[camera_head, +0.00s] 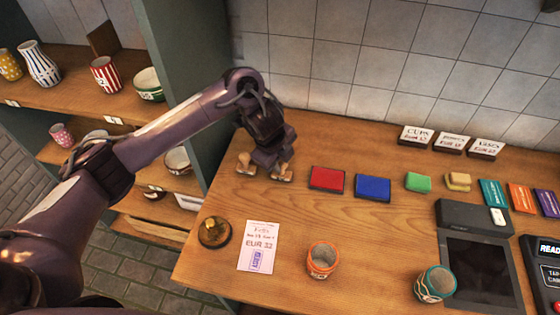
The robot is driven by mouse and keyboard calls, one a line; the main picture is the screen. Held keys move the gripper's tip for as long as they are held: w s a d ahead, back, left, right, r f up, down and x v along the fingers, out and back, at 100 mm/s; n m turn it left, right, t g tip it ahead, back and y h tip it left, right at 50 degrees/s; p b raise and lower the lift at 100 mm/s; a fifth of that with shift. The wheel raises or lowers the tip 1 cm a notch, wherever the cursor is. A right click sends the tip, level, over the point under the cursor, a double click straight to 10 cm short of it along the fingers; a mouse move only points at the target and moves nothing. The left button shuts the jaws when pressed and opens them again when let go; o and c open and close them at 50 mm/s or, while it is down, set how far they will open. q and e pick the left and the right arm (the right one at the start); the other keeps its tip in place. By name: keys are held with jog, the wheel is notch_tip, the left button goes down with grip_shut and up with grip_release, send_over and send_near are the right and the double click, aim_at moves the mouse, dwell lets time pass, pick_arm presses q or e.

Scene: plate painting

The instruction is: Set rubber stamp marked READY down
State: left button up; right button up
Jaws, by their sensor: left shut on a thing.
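My left gripper (273,165) is low over the back left of the wooden counter (225,225), pointing down. It is shut on a small wooden-coloured rubber stamp (283,174), mostly hidden by the fingers. Its marking cannot be read, and I cannot tell whether its base touches the counter. A second wooden stamp (246,166) stands just left of the gripper. A red ink pad (327,179) and a blue ink pad (373,188) lie to the right. My right gripper is not in view.
A paper slip (258,246) with a purple mark lies near the front, beside a brass bell (214,232). An orange cup (322,260) and a teal cup (435,284) stand to its right. Price signs (450,143) stand at the back. Counter between slip and pads is clear.

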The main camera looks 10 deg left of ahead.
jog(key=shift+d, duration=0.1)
pick_arm(q)
jog(key=o, duration=0.8)
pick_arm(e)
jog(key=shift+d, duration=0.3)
pick_arm(q)
jog(key=shift+r, duration=0.35)
jog(key=p+v, duration=0.3)
jog(key=v, duration=0.8)
jog(key=shift+s+r+p, duration=0.2)
jog(key=shift+r+p, duration=0.05)
jog(key=shift+p, duration=0.1)
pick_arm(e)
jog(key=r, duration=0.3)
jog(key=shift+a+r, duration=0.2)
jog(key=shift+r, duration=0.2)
